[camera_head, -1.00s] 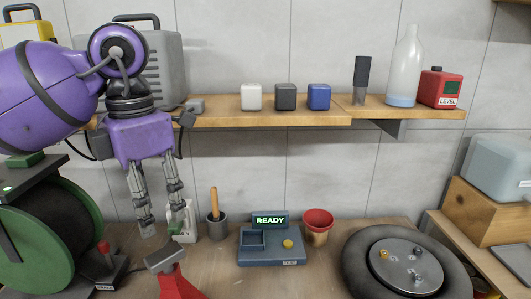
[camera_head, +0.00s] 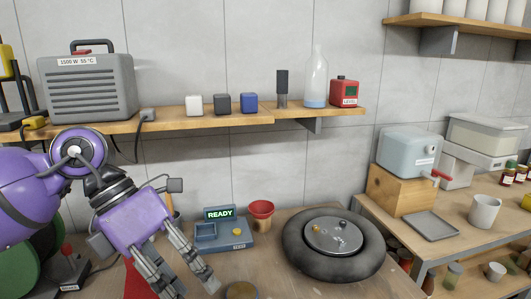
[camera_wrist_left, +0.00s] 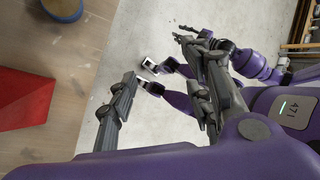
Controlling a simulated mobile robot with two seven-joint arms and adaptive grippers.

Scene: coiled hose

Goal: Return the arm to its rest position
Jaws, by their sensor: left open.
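My left arm comes in from the left in the head view, its purple wrist low over the workbench. My left gripper (camera_head: 188,287) hangs tilted down and to the right, its two grey fingers apart and nothing between them. In the left wrist view the gripper (camera_wrist_left: 155,68) is also open and empty, with pale floor and purple parts of my own body behind it. My right gripper does not show clearly in either view.
A blue console (camera_head: 224,233) reading READY, a red cup (camera_head: 261,213) and a black ring (camera_head: 365,266) around a grey disc stand on the bench. Above is a shelf (camera_head: 175,122) with a heater and small cubes. A red object (camera_wrist_left: 22,97) lies near the left gripper.

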